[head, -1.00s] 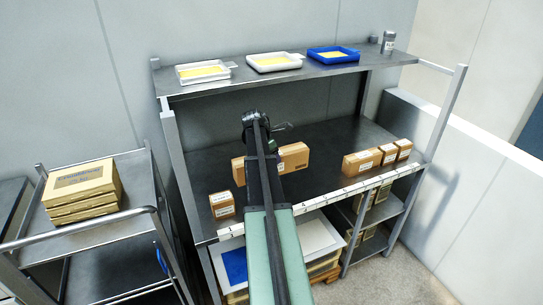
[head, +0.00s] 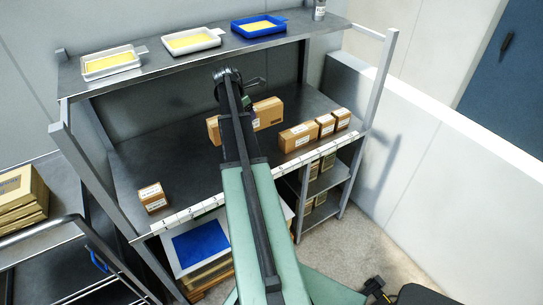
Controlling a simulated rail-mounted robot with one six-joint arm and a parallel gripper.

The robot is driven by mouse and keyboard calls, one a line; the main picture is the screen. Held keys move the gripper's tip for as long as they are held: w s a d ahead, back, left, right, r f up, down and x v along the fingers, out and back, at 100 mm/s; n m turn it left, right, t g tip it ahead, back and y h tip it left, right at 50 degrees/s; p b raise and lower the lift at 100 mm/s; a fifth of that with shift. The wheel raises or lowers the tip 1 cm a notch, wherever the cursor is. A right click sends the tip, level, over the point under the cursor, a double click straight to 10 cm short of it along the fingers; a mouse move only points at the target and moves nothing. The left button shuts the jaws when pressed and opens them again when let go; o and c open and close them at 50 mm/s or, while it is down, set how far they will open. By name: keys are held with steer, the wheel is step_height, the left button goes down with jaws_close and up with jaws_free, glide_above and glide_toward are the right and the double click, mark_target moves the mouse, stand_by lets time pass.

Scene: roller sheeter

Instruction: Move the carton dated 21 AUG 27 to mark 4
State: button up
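Several brown cartons with white labels stand on the dark middle shelf (head: 185,160); the dates are too small to read. One small carton (head: 152,197) is at the left front. A longer carton (head: 297,136) and two small ones (head: 326,125) (head: 342,118) stand in a row at the right front. Brown carton surface (head: 268,112) shows on both sides of my arm farther back; I cannot tell whether it is one carton or two. A white strip (head: 205,205) with numbered marks runs along the shelf's front edge; mark 4 is not legible. My gripper (head: 252,90) is mostly hidden by the arm's dark end.
The upper shelf (head: 205,62) holds two white trays, a blue tray (head: 259,26) and a shaker (head: 320,10). A cart (head: 50,230) with stacked boxes stands at the left. A low white wall (head: 440,150) bounds the right. The shelf between the left carton and my arm is clear.

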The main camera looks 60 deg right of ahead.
steer(key=shift+s+d, duration=0.2)
steer(key=shift+d, duration=0.25)
steer(key=shift+a, duration=0.15)
steer(key=f+b, duration=2)
steer(key=shift+w+a+f, duration=0.2)
steer(key=shift+w+a, duration=0.05)
steer(key=shift+a, duration=0.1)
steer(key=shift+r, duration=0.3)
steer(key=shift+f, duration=0.25)
steer(key=o, duration=1.2)
steer(key=shift+r, duration=0.1)
